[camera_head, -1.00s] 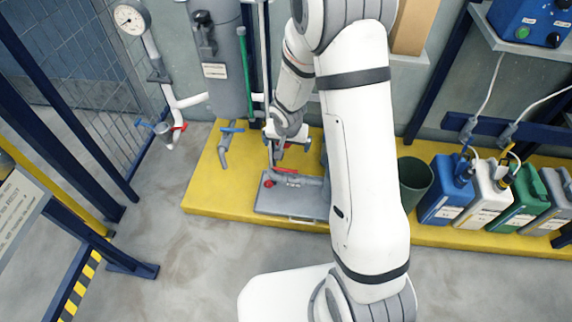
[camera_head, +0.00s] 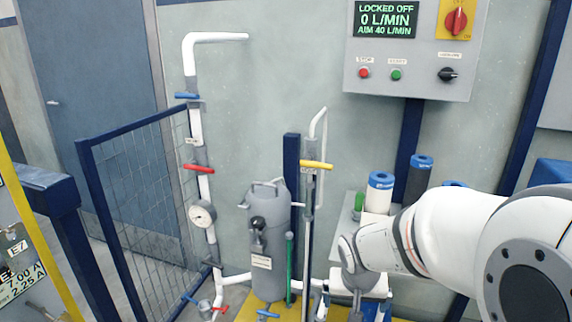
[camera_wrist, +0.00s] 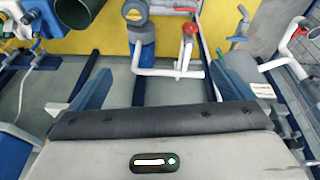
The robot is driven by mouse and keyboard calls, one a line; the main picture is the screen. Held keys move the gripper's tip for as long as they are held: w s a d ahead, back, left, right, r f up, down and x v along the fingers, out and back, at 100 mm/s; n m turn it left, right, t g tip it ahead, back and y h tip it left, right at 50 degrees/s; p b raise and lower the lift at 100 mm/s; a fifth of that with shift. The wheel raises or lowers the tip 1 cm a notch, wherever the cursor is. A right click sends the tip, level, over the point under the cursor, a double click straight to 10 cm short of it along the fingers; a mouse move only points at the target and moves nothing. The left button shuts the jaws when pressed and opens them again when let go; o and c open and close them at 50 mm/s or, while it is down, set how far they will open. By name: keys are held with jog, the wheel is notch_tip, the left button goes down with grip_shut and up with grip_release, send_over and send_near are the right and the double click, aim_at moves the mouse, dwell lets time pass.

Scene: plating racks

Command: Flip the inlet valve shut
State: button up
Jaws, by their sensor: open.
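Several lever valves sit on the pipework, and I cannot read which tag says inlet. In the head view, the left white pipe carries a blue lever (camera_head: 187,96) above a red lever (camera_head: 198,169), both lying crosswise to the pipe. A yellow lever (camera_head: 316,165) lies crosswise on the pipe right of the grey tank (camera_head: 268,235). A low blue lever (camera_head: 268,313) is at the bottom edge. My gripper (camera_head: 356,300) hangs low, right of the tank. In the wrist view my gripper (camera_wrist: 160,68) is open and empty; a red handle (camera_wrist: 190,28) lies beyond its fingers.
A control box (camera_head: 410,50) reads "LOCKED OFF, 0 L/MIN, AIM 40 L/MIN". A pressure gauge (camera_head: 202,213) is on the left pipe. A mesh fence (camera_head: 150,215) stands at left. Filter cylinders (camera_head: 380,190) stand on a shelf behind my arm.

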jog(key=s+r+n+p, duration=0.1)
jog(key=s+r+p, duration=0.4)
jog(key=r, duration=0.4)
jog(key=s+r+n+y+p, duration=0.1)
jog(key=s+r+p, duration=0.4)
jog(key=s+r, duration=0.3)
notch_tip(320, 180, up, 2)
jog(key=shift+r+g, duration=0.1)
jog(key=shift+g, duration=0.2)
